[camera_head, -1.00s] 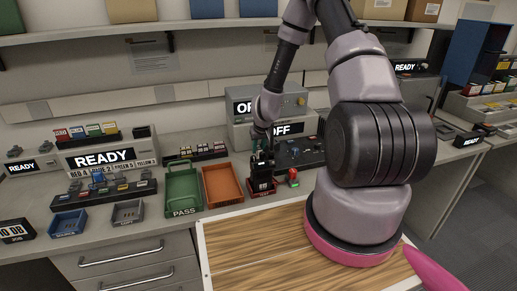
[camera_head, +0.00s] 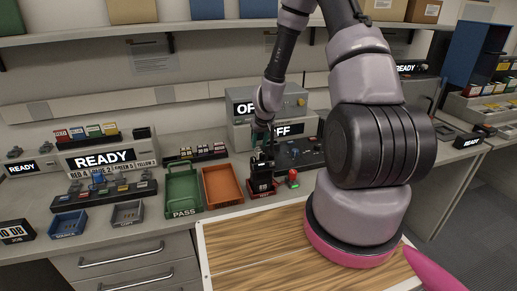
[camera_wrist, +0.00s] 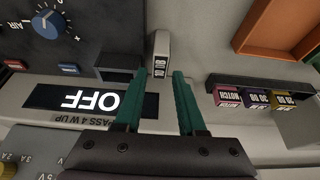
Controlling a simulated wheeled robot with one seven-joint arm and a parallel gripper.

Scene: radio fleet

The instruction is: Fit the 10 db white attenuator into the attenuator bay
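My gripper (camera_wrist: 163,74) has two teal fingers, spread apart, in the wrist view. A small white block with a dark label (camera_wrist: 161,48), apparently the white attenuator, lies just beyond and between the fingertips. Gaps show on both sides of it, and its label is too small to read surely. In the head view my gripper (camera_head: 263,138) is low at the back of the bench, in front of the grey OFF unit, and the white block cannot be made out there. A dark block with a recess (camera_wrist: 120,64) sits left of the white block; I cannot tell whether it is the attenuator bay.
A dark knob panel (camera_wrist: 55,30) and a rack of coloured NOTCH blocks (camera_wrist: 257,98) flank the gripper. A black upright device (camera_head: 262,178) stands in front of it. Green (camera_head: 184,190) and orange (camera_head: 222,186) trays lie left.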

